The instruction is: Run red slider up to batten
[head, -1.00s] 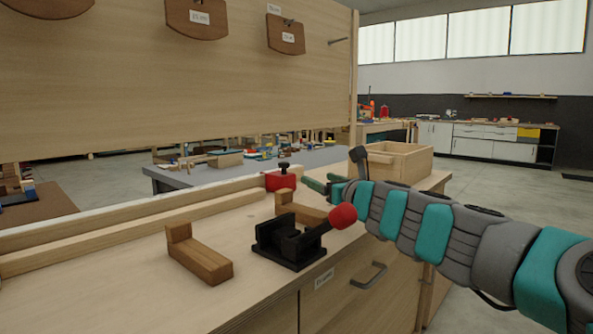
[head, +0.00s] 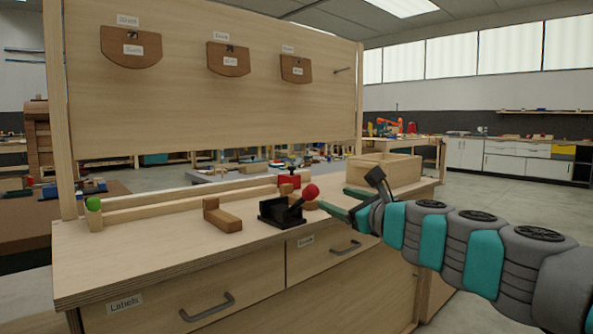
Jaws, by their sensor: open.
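The red slider (head: 289,179), a small red block with a black knob on top, sits at the right end of the long pale wooden rail (head: 190,190) along the back of the bench. A light wooden strip (head: 185,204) runs in front of that rail; I cannot tell which of the two is the batten. A small wooden piece shows just below the slider. My gripper (head: 333,199), with dark green fingers, is open and empty, to the right of the slider and apart from it, above the bench top.
A green ball (head: 93,204) marks the rail's left end. An open wooden box (head: 385,170) stands behind my gripper. The bench front left is clear.

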